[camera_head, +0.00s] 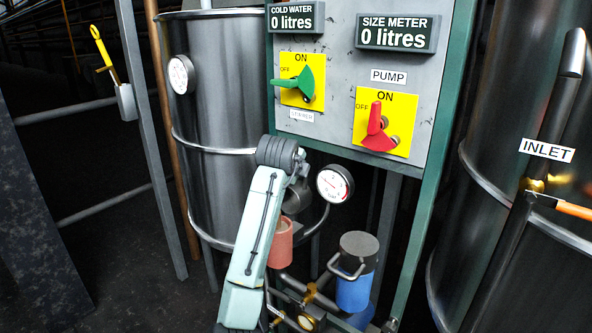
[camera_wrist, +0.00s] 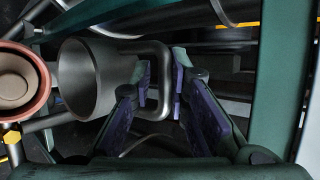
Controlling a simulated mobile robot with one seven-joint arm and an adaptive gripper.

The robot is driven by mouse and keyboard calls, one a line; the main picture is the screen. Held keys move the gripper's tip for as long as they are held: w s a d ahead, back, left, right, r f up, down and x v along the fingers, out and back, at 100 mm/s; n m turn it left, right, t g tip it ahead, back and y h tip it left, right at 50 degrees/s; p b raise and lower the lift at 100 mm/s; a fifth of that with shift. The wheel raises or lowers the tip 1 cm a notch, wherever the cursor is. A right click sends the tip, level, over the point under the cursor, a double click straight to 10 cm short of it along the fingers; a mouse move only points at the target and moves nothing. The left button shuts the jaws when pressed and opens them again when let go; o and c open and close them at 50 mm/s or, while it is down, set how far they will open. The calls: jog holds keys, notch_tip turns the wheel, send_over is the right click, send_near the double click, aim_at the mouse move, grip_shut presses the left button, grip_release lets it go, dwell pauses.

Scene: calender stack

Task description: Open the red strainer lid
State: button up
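The red strainer (camera_head: 279,246) stands low behind my arm, with its top uncovered. In the wrist view its red rim (camera_wrist: 42,84) surrounds a beige inside. Its grey lid (camera_head: 297,200) is off and hangs above it, partly hidden by my arm. In the wrist view the lid (camera_wrist: 84,80) is a hollow cup with its open side toward the strainer, and a loop handle (camera_wrist: 158,50). My gripper (camera_wrist: 162,85) has one finger inside the loop and one outside, closed about the handle bar. In the head view my gripper (camera_head: 303,172) is small and mostly hidden.
A blue strainer (camera_head: 354,293) with a dark lid (camera_head: 358,246) and handle stands right of the red one. A pressure gauge (camera_head: 335,184) is close to the lid. The control panel (camera_head: 340,90) is above, with tanks (camera_head: 222,100) on both sides. Pipes run below.

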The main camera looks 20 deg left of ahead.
jog(key=shift+o, duration=1.2)
jog(key=shift+r, duration=0.1)
jog(key=shift+r, duration=0.1)
jog(key=v, duration=1.2)
